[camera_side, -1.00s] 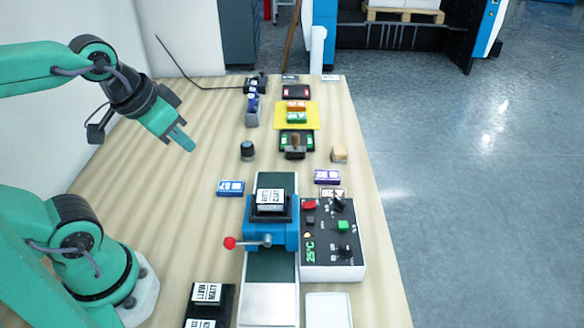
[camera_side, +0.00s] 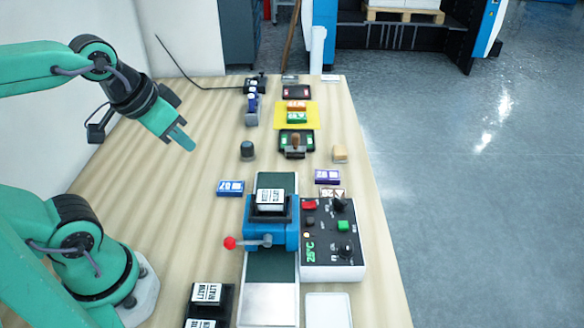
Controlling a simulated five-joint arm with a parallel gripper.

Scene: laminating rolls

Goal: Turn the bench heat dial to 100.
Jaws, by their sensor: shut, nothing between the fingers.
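The control box (camera_side: 353,268) sits at the right front of the bench with a black sloped face. Its green readout (camera_side: 311,252) shows 25°C. It carries a black knob (camera_side: 341,204) at the top right and another black knob (camera_side: 346,249) lower down. Their labels are too small to read, so I cannot tell which is the heat dial. My gripper (camera_side: 184,140) is shut and empty, raised over the left part of the bench, well to the left of and farther back than the box.
The box also has a red switch (camera_side: 310,204) and a green button (camera_side: 344,225). A blue press (camera_side: 284,236) with a red-tipped lever (camera_side: 230,242) stands just left of it. Blue (camera_side: 230,188) and purple (camera_side: 327,176) blocks lie behind. The left bench is mostly clear.

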